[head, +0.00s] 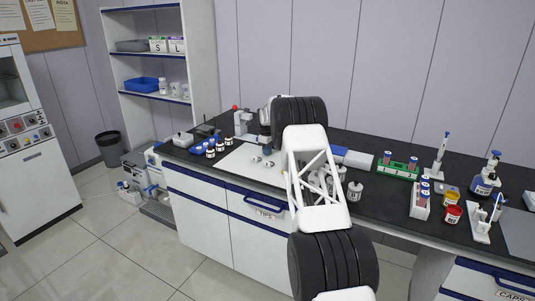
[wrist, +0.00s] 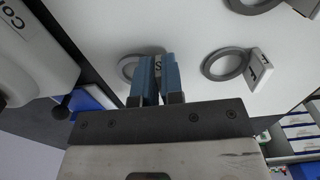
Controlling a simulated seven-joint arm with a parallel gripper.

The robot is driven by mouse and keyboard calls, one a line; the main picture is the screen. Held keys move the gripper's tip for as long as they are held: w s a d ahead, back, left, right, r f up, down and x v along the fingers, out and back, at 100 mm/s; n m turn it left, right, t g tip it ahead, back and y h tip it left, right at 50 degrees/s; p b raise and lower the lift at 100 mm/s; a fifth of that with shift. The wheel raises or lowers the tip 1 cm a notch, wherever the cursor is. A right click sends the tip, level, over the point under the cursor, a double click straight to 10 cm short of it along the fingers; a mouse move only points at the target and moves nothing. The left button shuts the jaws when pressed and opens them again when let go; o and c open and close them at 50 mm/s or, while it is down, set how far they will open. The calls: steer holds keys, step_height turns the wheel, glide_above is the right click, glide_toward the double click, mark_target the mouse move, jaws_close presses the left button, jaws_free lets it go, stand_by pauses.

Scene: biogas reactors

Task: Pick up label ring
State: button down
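In the wrist view, a grey label ring (wrist: 127,67) lies on the white surface, with its tag marked S (wrist: 159,64) showing between the two blue fingers of my gripper (wrist: 161,58). The fingers stand on either side of this tag with a narrow gap; whether they press on it I cannot tell. A second grey ring (wrist: 207,65) with a tag with a dark letter (wrist: 259,67) lies to the right, apart from the fingers. Part of another ring (wrist: 252,4) shows at the top edge. In the head view, small rings (head: 256,159) lie on the white mat (head: 237,165).
In the head view, several blue-capped bottles (head: 211,153) stand left of the mat, and a microscope-like device (head: 242,122) stands behind. Jars (head: 355,191) and a green tube rack (head: 398,167) stand to the right. A white body (wrist: 35,45) is close at left in the wrist view.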

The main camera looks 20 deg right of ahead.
steer(key=shift+r, duration=0.1)
stand_by(0.3)
steer(key=shift+r, duration=1.65)
steer(key=shift+s+r, duration=0.1)
steer(key=shift+s, duration=0.1)
steer(key=shift+s+a+r, duration=0.2)
steer(key=shift+s+a, duration=0.25)
steer(key=shift+s, duration=2.1)
steer(key=shift+s+a+r, duration=0.25)
steer(key=shift+s+a, duration=0.15)
steer(key=shift+s, duration=2.2)
steer(key=shift+s+a+r, duration=0.2)
steer(key=shift+s+a, duration=0.25)
steer(key=shift+s, duration=2.1)
steer(key=shift+d, duration=0.1)
steer(key=s+d+r, duration=0.1)
steer(key=d+r, duration=0.9)
steer(key=d, duration=0.1)
steer(key=shift+s+d+r, duration=0.3)
steer(key=shift+r, duration=0.05)
steer(key=shift+f, duration=0.2)
